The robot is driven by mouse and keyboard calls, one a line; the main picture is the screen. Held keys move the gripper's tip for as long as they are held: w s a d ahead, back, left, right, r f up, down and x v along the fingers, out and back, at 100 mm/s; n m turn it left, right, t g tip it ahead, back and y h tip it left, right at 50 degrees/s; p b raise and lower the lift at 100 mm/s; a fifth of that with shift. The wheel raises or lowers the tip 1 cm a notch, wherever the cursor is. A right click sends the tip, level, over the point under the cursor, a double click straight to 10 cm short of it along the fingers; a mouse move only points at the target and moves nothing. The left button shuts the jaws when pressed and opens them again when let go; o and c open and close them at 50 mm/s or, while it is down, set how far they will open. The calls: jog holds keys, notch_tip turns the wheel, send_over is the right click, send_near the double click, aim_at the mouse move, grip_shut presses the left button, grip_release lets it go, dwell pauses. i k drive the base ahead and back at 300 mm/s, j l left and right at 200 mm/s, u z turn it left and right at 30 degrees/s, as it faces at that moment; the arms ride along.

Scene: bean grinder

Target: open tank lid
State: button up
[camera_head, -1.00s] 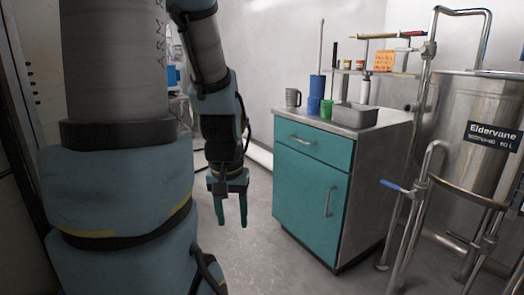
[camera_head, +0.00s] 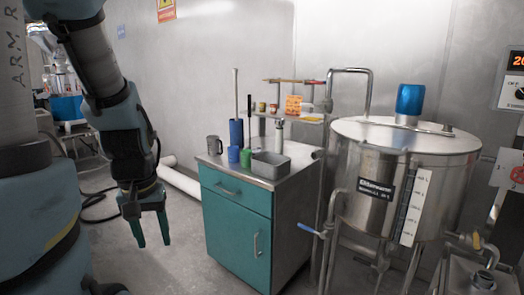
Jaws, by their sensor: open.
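A steel tank (camera_head: 360,185) labelled Eldervane stands at the right on metal legs. Its round lid (camera_head: 390,133) lies flat on top and looks closed. A blue cylinder (camera_head: 410,100) stands on the lid, and a small fitting (camera_head: 446,129) sits near its right edge. My gripper (camera_head: 152,232) hangs at the left with its two teal fingers pointing down, open and empty. It is well apart from the tank, with the teal cabinet between them.
The teal cabinet (camera_head: 236,240) carries a grey mug (camera_head: 214,145), blue and green cups, and a grey tray (camera_head: 271,165). A blue-handled valve (camera_head: 308,228) sticks out left of the tank. A control box (camera_head: 512,80) hangs at the right. Floor before the cabinet is clear.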

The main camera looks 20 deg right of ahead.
aim_at(395, 142)
jog(key=i+l+u, duration=0.1)
jog(key=l, duration=0.2)
jog(key=i+l+u, duration=0.15)
jog(key=l, duration=0.2)
jog(key=i+l+u, duration=0.1)
jog(key=l, duration=0.25)
jog(key=i+l+u, duration=0.15)
jog(key=l, duration=0.2)
